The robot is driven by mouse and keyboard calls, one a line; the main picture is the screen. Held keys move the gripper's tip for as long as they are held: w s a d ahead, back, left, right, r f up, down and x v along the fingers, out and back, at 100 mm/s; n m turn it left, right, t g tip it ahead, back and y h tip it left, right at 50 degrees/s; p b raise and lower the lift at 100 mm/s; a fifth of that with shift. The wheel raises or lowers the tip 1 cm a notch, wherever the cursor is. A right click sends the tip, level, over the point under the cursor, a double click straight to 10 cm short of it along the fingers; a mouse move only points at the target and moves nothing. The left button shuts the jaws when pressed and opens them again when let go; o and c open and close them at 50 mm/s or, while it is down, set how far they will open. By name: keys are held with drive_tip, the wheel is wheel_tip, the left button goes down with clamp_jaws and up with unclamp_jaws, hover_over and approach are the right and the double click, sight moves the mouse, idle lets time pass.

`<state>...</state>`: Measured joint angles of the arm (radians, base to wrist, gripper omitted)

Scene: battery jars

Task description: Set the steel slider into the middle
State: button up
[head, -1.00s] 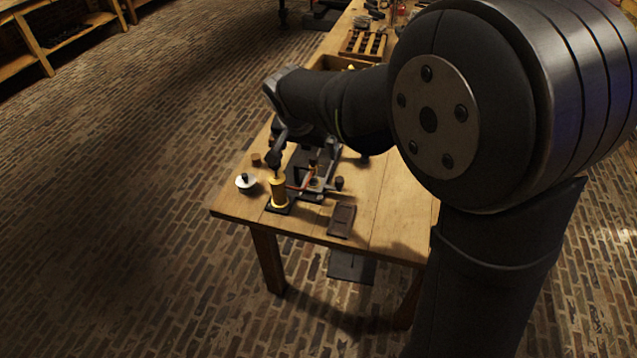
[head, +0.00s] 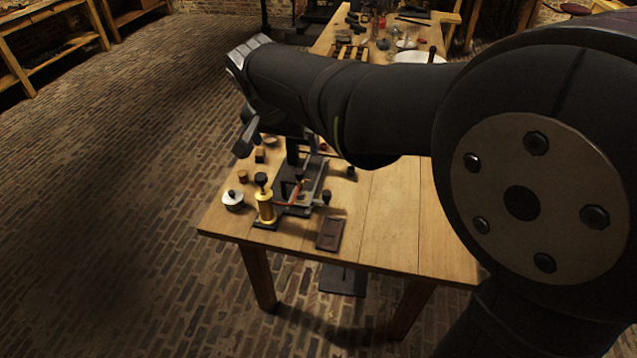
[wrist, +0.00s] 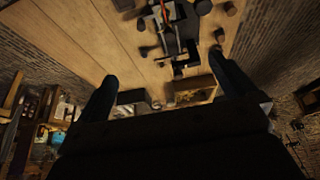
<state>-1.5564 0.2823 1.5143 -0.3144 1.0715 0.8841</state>
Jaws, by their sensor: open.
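A dark apparatus (head: 300,188) with a frame, a red-orange strip and metal parts stands near the table's front left; it also shows at the top of the wrist view (wrist: 178,25). A steel slider cannot be clearly made out on it. A brass-yellow cylinder (head: 265,208) with a black knob stands at its front left. My gripper (wrist: 167,85) is open; its two dark fingers are spread in the wrist view with nothing held between them. In the head view, a finger shows above and left of the apparatus, and my arm hides part of the table behind.
A white-lidded jar (head: 233,200) and small brown blocks (head: 260,156) stand left of the apparatus. A dark flat tray (head: 329,234) lies in front. In the wrist view a wooden box (wrist: 195,96) lies beyond. The table's right front is clear.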

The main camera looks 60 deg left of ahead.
drive_tip(key=shift+r, duration=0.15)
drive_tip(key=c, duration=1.2)
drive_tip(key=shift+o, duration=0.2)
drive_tip(key=n+g+h, duration=0.2)
drive_tip(key=g+h, duration=0.1)
hover_over(327, 193)
wheel_tip(327, 193, down, 10)
wheel_tip(327, 193, down, 17)
drive_tip(key=shift+f, duration=0.15)
